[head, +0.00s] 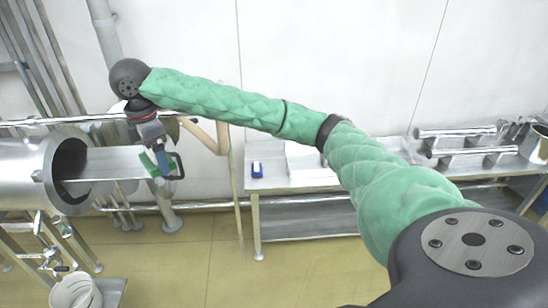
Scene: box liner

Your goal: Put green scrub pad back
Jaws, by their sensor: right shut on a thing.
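My right arm reaches across from the right, and its gripper (163,166) is at the left, in front of the flat metal tray or chute (100,163) that sticks out of a steel cylinder. The gripper is shut on the green scrub pad (148,163), a small green piece that looks tilted beside the dark blue fingers. The fingers partly hide the pad. Whether the pad touches the metal surface behind it I cannot tell. My left gripper is not in view.
A metal table (275,182) by the wall holds a small blue and white item (257,169). A white bucket (75,290) is at the lower left. The yellowish floor (200,265) between is clear.

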